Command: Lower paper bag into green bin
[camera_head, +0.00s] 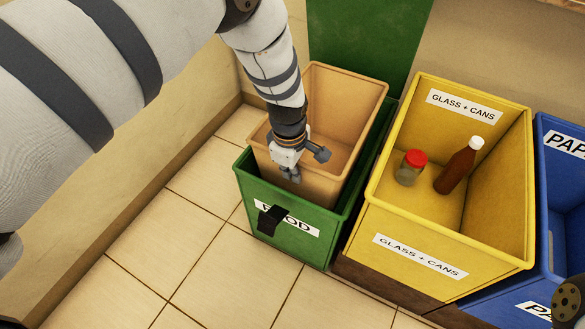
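The brown, open-topped paper bag (355,100) stands inside the green bin (312,240), with its upper walls above the bin's rim. Its inside looks empty where it shows. The bin's label is partly covered by a dark shape. My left gripper (303,166) comes down from above at the bag's near side and overlaps its near rim. Its grey finger parts show at the near wall, but whether they close on the rim is unclear. The bag's bottom is hidden in the bin. My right gripper does not show.
A yellow bin (420,247) marked GLASS + CANS stands to the right, holding a red-lidded jar (409,172) and a brown bottle (457,168). A blue bin (515,297) is beyond it. A green panel (365,40) rises behind. Tiled floor (205,270) in front is clear.

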